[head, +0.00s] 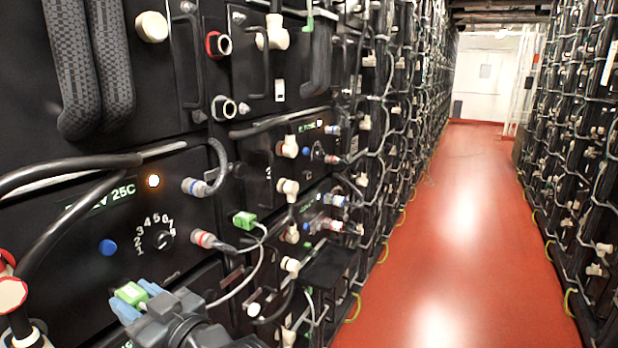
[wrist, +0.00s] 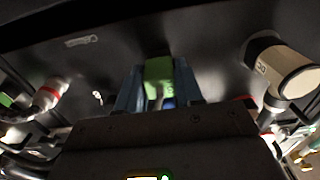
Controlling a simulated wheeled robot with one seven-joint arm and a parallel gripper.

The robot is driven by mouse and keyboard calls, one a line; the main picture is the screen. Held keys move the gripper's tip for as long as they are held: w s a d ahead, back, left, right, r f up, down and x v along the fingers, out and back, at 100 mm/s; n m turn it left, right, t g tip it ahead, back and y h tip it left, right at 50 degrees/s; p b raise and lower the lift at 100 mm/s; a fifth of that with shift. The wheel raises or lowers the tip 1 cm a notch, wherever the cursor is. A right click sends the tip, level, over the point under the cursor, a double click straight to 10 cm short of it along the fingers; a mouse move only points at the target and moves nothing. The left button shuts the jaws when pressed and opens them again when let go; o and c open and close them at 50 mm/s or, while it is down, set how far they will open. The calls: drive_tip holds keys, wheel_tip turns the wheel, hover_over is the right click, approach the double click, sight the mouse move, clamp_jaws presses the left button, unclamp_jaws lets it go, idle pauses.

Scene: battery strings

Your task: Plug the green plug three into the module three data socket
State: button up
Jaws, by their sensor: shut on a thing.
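My gripper (head: 138,301) is at the lower left of the head view, in front of the black module faces. Its light-blue fingers are shut on a green plug (head: 131,293). In the wrist view the green plug (wrist: 158,74) sits between the fingers (wrist: 158,92), close to a dark panel. I cannot tell whether it touches the panel. A second green plug (head: 245,220) with a pale cable is up and right of my gripper, at the module's right edge. I cannot make out the module three data socket or read which module is three.
The module above my gripper has a blue button (head: 108,247), a numbered dial (head: 164,240) and a lit lamp (head: 153,181). Thick black cables (head: 70,165) hang at the left. A beige connector (wrist: 282,70) juts out at the wrist view's right. The red aisle floor (head: 450,220) is clear.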

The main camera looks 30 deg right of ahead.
clamp_jaws()
drive_tip(key=shift+b+v, duration=0.3)
drive_tip(key=shift+v, duration=1.3)
drive_tip(key=shift+b+v, duration=0.3)
drive_tip(key=shift+v, duration=2.1)
